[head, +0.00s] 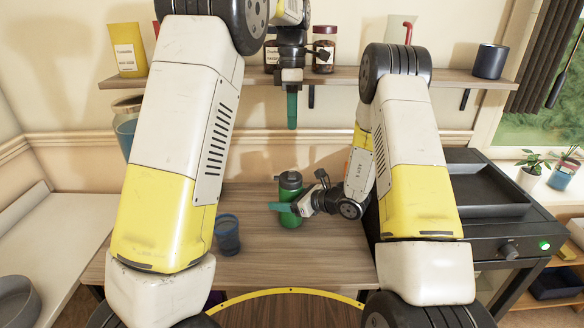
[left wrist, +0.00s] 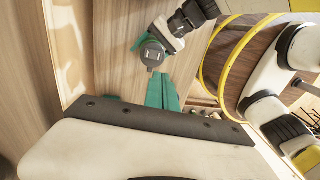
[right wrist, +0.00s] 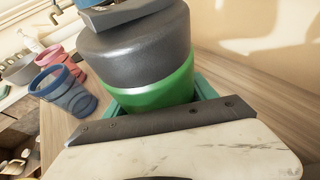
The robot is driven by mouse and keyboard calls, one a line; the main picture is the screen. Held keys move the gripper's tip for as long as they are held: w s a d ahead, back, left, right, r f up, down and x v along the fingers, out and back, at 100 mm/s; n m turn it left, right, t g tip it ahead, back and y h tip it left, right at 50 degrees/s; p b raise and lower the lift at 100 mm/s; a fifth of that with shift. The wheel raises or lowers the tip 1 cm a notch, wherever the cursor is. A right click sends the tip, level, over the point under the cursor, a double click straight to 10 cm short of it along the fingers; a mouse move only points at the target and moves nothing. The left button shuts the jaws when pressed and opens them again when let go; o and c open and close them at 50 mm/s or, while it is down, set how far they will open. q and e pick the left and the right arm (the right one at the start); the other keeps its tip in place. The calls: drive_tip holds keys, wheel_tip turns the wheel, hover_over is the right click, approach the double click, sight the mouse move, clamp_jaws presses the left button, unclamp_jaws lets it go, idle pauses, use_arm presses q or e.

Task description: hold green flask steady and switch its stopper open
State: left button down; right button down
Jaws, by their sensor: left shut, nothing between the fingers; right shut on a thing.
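The green flask (head: 288,217) stands upright on the wooden table, with a dark grey top and lid (head: 290,180). My right gripper (head: 284,207) is shut around the flask's green body from the right. In the right wrist view the green band (right wrist: 160,92) sits between the teal fingers, below the grey top (right wrist: 140,50). My left gripper (head: 292,110) hangs above the flask, fingers pointing down, shut and empty. In the left wrist view its teal fingers (left wrist: 162,95) are together, apart from the lid (left wrist: 152,55) seen from above.
A blue cup (head: 227,235) stands on the table left of the flask. A shelf (head: 345,75) with jars runs along the wall behind my left gripper. A black appliance (head: 490,205) with a green light is at the right. Table around the flask is mostly clear.

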sight(292, 177)
use_arm(q)
drive_tip(key=shift+f, duration=0.1)
drive_tip(key=f, duration=0.4)
drive_tip(key=s+f, duration=0.1)
drive_tip(key=f, duration=0.8)
drive_tip(key=shift+s+f, duration=0.35)
drive_tip(key=shift+f, duration=0.05)
drive_tip(key=shift+s+f, duration=0.1)
drive_tip(key=shift+f, duration=0.1)
drive_tip(key=shift+w+r, duration=0.3)
drive_tip(key=shift+w, duration=0.45)
